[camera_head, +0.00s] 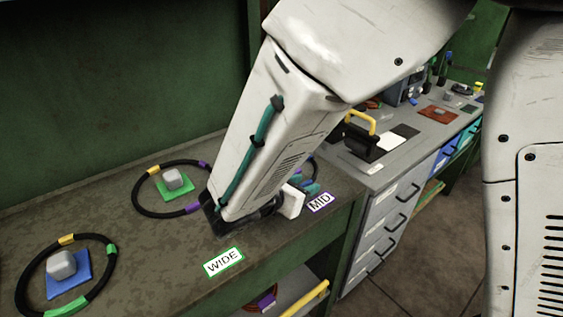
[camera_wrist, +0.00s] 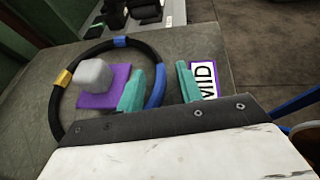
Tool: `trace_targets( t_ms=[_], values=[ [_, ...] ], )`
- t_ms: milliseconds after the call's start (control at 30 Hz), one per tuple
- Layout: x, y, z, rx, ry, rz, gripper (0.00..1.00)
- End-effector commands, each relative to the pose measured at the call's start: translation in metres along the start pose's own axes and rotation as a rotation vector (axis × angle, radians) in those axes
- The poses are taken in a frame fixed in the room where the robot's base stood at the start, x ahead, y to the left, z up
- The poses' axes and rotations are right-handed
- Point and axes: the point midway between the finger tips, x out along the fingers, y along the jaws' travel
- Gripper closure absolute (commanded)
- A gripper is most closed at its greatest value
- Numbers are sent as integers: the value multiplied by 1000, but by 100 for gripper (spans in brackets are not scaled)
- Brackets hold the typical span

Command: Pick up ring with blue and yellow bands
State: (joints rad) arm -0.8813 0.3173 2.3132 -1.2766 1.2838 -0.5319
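The ring with blue and yellow bands (camera_wrist: 157,88) lies on the bench in the wrist view, a black loop around a purple square (camera_wrist: 108,94) with a grey block (camera_wrist: 95,76) on it. One yellow band is at its left; blue bands are at its far side and right. My gripper (camera_wrist: 166,79) has its teal fingers apart, one on each side of the right-hand blue band. I cannot tell whether either finger touches it. In the head view my arm hides most of this ring, and the gripper's teal fingers (camera_head: 309,187) show only partly.
In the head view, a ring with yellow and purple bands (camera_head: 136,199) circles a green square, and a ring with yellow and green bands (camera_head: 113,262) circles a blue square. Labels WIDE (camera_head: 223,262) and MID (camera_head: 320,202) are near the bench's front edge. A grey drawer cabinet (camera_head: 385,215) stands right.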

Motion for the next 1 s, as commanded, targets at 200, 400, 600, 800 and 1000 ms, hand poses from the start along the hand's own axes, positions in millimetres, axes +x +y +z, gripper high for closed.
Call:
trace_targets(
  t_ms=[200,400,600,800,1000],
  values=[
    [0,0,0,0,0,0,86],
    [-1,0,0,-1,0,0,100],
    [-1,0,-1,-1,1,1,100],
    [-6,1,11,3,1,2,100],
    [-21,0,49,7,1,3,100]
  ],
)
